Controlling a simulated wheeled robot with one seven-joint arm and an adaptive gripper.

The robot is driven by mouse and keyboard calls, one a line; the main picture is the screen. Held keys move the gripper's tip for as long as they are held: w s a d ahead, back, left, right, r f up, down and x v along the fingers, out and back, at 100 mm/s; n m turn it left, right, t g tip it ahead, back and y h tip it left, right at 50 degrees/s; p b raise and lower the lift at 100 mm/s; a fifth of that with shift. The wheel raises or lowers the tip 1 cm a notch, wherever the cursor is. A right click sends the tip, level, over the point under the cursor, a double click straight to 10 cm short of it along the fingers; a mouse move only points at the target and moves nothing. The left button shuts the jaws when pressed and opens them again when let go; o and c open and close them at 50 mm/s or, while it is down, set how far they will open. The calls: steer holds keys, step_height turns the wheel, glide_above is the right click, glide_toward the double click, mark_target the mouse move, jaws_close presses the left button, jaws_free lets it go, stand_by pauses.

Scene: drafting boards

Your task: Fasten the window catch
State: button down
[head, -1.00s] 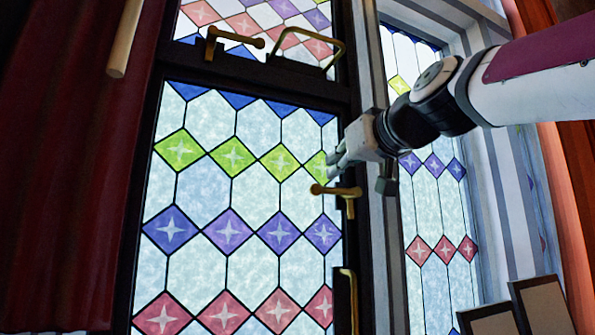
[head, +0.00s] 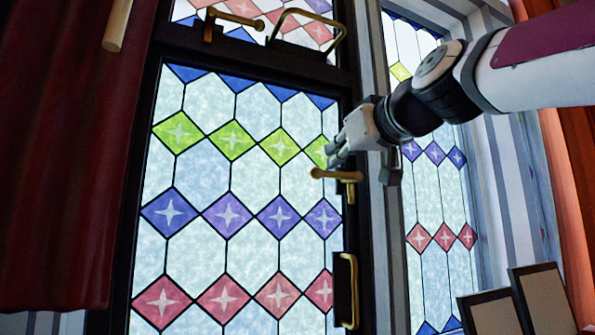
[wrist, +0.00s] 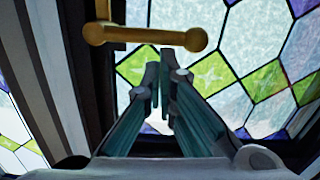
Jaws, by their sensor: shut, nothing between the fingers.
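A brass window catch (head: 338,175) is mounted on the dark right stile of the lower stained-glass window (head: 228,190). Its lever lies about level, with the knob end pointing left over the glass and its mount at the right. In the wrist view the catch (wrist: 145,36) crosses just beyond my fingertips, its rounded end at the right. My gripper (head: 334,152) is shut and empty, just above the lever in the head view. In the wrist view my gripper (wrist: 164,78) points at the lever, with a small gap showing. Whether they touch is not clear.
A second brass catch (head: 235,18) and a brass loop handle (head: 308,22) sit on the dark rail above. A brass pull (head: 345,290) is lower on the stile. A red curtain (head: 65,160) and wooden rod (head: 117,25) are left. Dark-framed boards (head: 545,297) stand lower right.

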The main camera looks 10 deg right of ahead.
mark_target(329, 173)
steer(key=shift+a+f+n+b, duration=0.1)
steer(key=shift+f+n+b, duration=0.2)
steer(key=shift+n+b, duration=0.15)
steer(key=f+n+b, duration=0.1)
steer(key=b, duration=0.1)
steer(key=f+n+b, duration=0.1)
steer(key=n+b, duration=0.1)
steer(key=b, duration=0.1)
steer(key=shift+w+a+f+n, duration=0.15)
steer(key=shift+a+f+n, duration=0.1)
steer(key=shift+a, duration=0.05)
steer(key=d+f+n+b, duration=0.3)
steer(key=f+n+b, duration=0.2)
steer(key=n+b, duration=0.3)
steer(key=n, duration=0.3)
steer(key=shift+w+d+f+t+h+b, duration=0.15)
steer(key=shift+f+t+h+b, duration=0.2)
steer(key=shift+f+t+h, duration=0.05)
steer(key=shift+d, duration=0.15)
